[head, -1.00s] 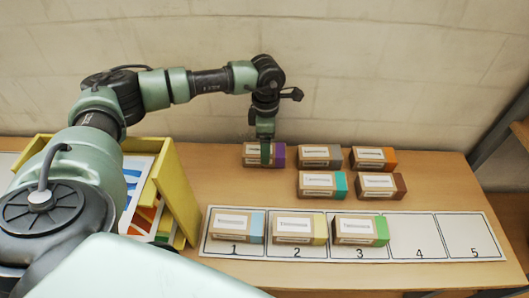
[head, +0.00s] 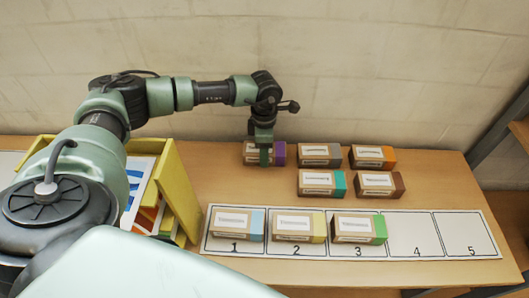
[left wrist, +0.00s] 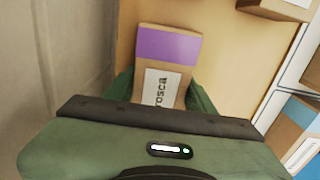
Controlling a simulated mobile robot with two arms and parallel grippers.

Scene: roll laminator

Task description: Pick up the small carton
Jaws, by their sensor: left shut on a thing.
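The small carton with a purple end (head: 279,153) stands at the back left of the carton group on the wooden table. My left gripper (head: 264,158) reaches down over it from above and is shut on it. In the left wrist view the purple-ended carton (left wrist: 168,47) sits between the two green fingers of my left gripper (left wrist: 160,95), its white label facing up. The fingertips are partly hidden by the gripper body and the carton. I cannot tell whether the carton is clear of the table. My right gripper is not in view.
Other cartons lie close by: grey (head: 320,154), orange (head: 372,157), teal (head: 322,183) and brown (head: 380,184). A numbered mat (head: 416,222) has cartons on 1, 2 and 3; 4 and 5 are bare. A yellow bin (head: 181,190) stands left.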

